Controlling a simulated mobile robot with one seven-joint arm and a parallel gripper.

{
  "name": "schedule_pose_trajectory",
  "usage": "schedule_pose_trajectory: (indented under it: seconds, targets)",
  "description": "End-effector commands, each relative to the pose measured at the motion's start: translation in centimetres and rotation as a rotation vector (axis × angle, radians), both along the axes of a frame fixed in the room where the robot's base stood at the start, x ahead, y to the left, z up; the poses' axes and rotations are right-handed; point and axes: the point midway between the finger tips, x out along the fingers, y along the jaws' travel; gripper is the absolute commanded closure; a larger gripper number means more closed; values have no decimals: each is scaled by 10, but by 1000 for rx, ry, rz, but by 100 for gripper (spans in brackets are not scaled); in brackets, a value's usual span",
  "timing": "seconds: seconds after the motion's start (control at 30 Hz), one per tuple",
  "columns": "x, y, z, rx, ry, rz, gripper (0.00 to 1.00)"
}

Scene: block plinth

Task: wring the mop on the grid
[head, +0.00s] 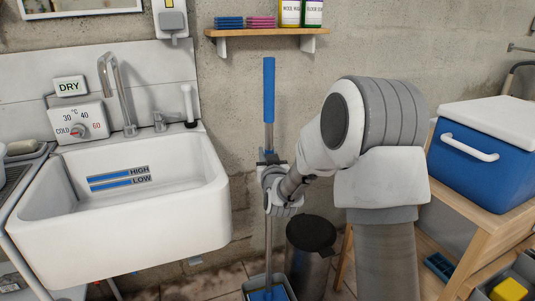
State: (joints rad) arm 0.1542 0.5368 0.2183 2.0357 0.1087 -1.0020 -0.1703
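The mop (269,95) stands upright in the middle of the head view, with a blue grip at the top and a thin grey pole below. My gripper (270,160) is at the pole just under the blue grip and looks shut on it; the fingers are small and partly hidden by my wrist. The mop head cannot be made out, and I cannot tell a grid apart there.
A white sink (130,237) with tap stands at left. A dark-lidded bin (311,234) is right of the bucket. A wooden table (492,238) with a blue cool box (484,165) stands at right. A shelf (265,32) hangs above the mop.

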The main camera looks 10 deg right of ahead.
Motion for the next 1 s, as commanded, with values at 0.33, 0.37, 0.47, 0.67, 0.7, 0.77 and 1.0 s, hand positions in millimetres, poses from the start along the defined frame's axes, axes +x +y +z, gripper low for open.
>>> schedule_pose_trajectory:
  seconds: [0.33,0.37,0.47,0.67,0.7,0.77,1.0]
  targets:
    - [0,0,-5,0,-5,0,100]
    - [0,0,-5,0,-5,0,100]
    - [0,0,-6,0,-5,0,100]
    - [0,0,-10,0,-5,0,100]
    - [0,0,-11,0,-5,0,100]
    - [0,0,-12,0,-5,0,100]
    - [0,0,-17,0,-3,0,100]
